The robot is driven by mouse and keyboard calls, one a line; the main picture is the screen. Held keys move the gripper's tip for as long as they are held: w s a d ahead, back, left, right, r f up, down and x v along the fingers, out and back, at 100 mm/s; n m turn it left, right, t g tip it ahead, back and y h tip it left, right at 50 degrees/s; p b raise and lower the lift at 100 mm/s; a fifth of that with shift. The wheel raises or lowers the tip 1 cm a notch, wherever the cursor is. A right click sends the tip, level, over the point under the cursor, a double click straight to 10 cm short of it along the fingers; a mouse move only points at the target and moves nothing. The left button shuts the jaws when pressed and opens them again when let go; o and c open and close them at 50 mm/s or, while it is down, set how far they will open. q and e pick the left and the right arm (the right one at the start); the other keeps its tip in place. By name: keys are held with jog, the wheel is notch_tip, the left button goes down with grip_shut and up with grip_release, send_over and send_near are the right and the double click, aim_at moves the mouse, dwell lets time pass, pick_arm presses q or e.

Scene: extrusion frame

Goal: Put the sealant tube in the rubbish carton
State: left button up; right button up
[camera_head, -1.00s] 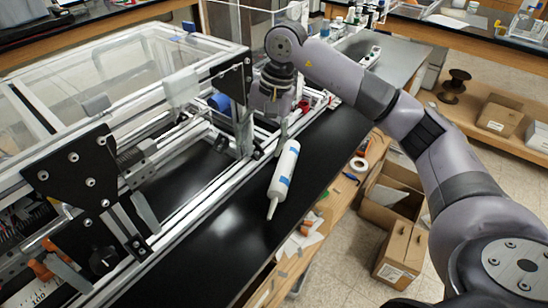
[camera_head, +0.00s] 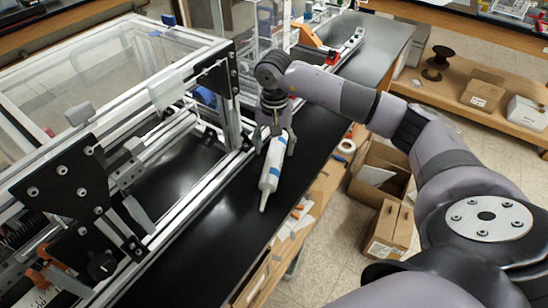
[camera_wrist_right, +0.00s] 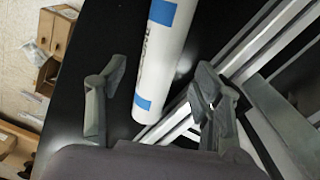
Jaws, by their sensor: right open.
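The sealant tube (camera_head: 268,172) is white with blue bands and lies on the black bench top, its nozzle pointing toward the front. My right gripper (camera_head: 276,143) is open at the tube's far end, with a finger on each side. In the right wrist view, the tube (camera_wrist_right: 163,60) passes between the open fingers (camera_wrist_right: 160,82); I cannot tell whether they touch it. An open cardboard carton (camera_head: 371,191) stands low, right of the bench; I cannot tell for sure that it is the rubbish carton. My left gripper is not in view.
The aluminium extrusion frame (camera_head: 185,205) with clear panels stands close left of the tube. A tape roll (camera_head: 346,147) lies on the wooden shelf below the bench's right edge. Another cardboard box (camera_head: 388,232) stands in front of the open carton. The bench top (camera_head: 215,230) nearer me is clear.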

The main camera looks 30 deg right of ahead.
aim_at(274, 156)
jog(key=shift+f, duration=0.25)
notch_tip(274, 156, down, 4)
jog(key=shift+r+p, duration=0.2)
jog(key=shift+p, duration=1.05)
jog(key=shift+f, duration=0.6)
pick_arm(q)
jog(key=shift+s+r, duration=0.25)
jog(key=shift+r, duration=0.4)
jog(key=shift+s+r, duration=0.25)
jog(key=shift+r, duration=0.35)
pick_arm(e)
jog(key=shift+c, duration=0.5)
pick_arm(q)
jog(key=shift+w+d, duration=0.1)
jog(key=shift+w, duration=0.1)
pick_arm(e)
grip_shut()
